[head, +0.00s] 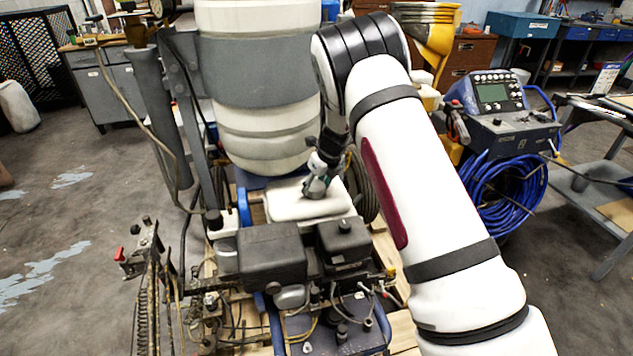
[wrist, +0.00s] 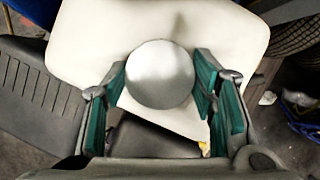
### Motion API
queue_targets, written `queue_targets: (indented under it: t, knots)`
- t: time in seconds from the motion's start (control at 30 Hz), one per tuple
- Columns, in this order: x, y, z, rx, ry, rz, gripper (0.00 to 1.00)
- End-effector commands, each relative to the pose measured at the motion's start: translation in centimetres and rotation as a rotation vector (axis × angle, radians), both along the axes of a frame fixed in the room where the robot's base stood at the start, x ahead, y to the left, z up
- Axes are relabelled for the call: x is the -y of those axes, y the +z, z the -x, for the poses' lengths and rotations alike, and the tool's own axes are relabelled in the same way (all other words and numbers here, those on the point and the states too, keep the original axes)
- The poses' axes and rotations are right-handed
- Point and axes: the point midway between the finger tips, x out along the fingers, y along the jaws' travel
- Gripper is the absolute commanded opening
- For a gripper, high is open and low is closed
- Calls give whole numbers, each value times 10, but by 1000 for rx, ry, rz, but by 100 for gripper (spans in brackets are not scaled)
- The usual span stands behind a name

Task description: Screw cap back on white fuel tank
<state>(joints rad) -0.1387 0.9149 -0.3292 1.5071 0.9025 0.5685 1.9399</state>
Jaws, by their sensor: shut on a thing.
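The white fuel tank (head: 290,203) sits on the line striper behind the black engine; its pale top also fills the upper part of the wrist view (wrist: 90,45). My gripper (head: 318,188) is low over the right part of the tank top. In the wrist view a round, silvery-white cap (wrist: 160,75) lies between the green-padded fingers of my gripper (wrist: 162,88), which are shut on its sides. The cap appears over the tank top. The filler opening is hidden, and I cannot tell whether the cap touches the tank.
The black engine (head: 272,257) stands just in front of the tank, with a large white and grey drum (head: 262,70) behind it. A blue hose coil (head: 505,190) and a control box (head: 500,105) are at the right. Open floor (head: 70,215) lies at the left.

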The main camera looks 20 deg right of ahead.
Motion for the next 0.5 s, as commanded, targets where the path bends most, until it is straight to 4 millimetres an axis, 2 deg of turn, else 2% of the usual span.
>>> queue_targets:
  t: [0.03, 0.33, 0.5]
  knots:
    - [6, 6, -6, 19, -24, 9, 15]
    - [8, 6, -6, 20, -48, 12, 15]
    - [6, 6, -5, 18, -208, 12, 15]
